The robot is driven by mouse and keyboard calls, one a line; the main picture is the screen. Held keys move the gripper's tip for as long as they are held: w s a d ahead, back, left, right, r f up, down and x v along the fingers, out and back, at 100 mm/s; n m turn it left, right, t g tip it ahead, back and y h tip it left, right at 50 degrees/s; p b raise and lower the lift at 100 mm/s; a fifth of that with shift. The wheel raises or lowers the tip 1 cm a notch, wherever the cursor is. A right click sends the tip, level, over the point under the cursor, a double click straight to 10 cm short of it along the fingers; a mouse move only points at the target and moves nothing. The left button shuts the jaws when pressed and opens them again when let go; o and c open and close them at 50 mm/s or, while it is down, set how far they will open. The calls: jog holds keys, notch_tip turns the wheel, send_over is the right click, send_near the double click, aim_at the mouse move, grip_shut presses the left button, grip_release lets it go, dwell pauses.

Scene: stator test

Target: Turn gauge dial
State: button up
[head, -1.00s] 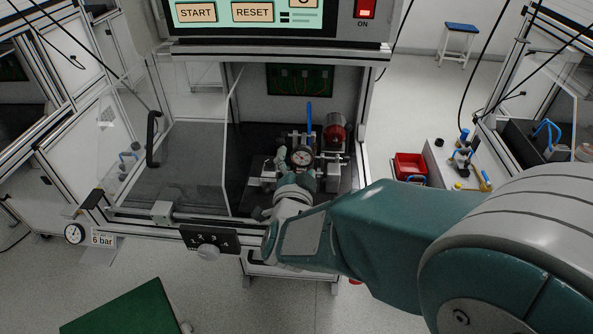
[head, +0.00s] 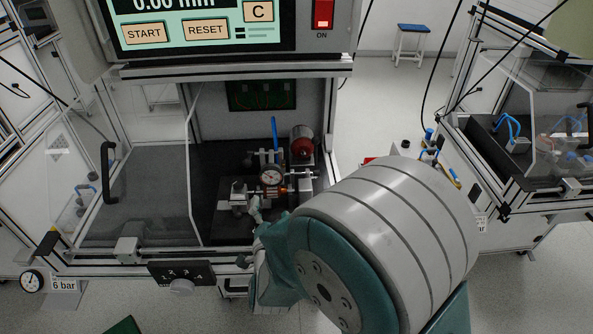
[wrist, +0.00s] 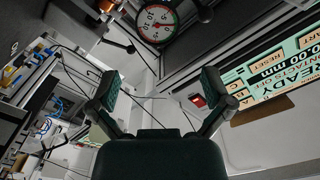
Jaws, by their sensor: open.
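The gauge dial (head: 271,178) has a white face and dark rim and is mounted in the test fixture inside the station. It also shows at the top of the wrist view (wrist: 157,20), cut by the frame edge. My gripper (wrist: 160,86) is open and empty, its two fingers spread wide below the dial in that picture, apart from it. In the head view my gripper (head: 257,210) shows small, just below and left of the dial, partly hidden by my arm.
The fixture has a blue lever (head: 275,135) and a red-ended cylinder (head: 301,144). A clear door with a black handle (head: 108,172) stands at the left. The display panel (head: 200,28) hangs above. A 6 bar pressure gauge (head: 31,281) sits at lower left.

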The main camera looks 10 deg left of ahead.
aim_at(271, 178)
jog(key=x, duration=1.1)
jog(key=shift+f, duration=0.3)
jog(key=shift+s, duration=0.1)
jog(key=c, duration=0.9)
